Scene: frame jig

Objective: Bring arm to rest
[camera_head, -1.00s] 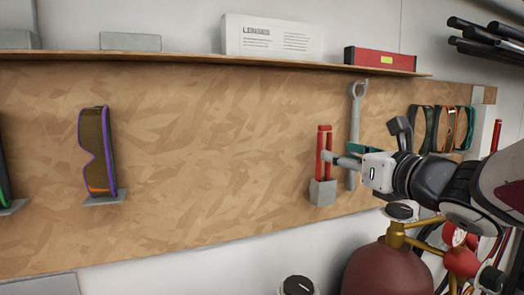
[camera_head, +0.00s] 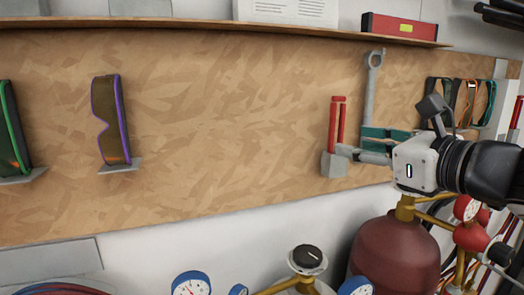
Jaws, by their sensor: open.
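My gripper (camera_head: 358,150) is at the right of the head view, at the end of my white and black arm, which comes in from the right edge. It is in front of the wooden board (camera_head: 220,130), with its fingers pointing left. A red-handled tool (camera_head: 337,122) stands in a grey holder (camera_head: 334,166) just left of the fingertips. Whether the fingers touch the holder cannot be told. I see nothing held between the fingers. A grey wrench (camera_head: 371,85) hangs upright behind the gripper.
Goggles with purple trim (camera_head: 112,120) and green-trimmed goggles (camera_head: 12,130) sit on small ledges at left. A shelf (camera_head: 200,27) runs above, carrying a red box (camera_head: 400,28). Below are a dark red gas cylinder (camera_head: 395,255) and a valve (camera_head: 307,258). The board's middle is bare.

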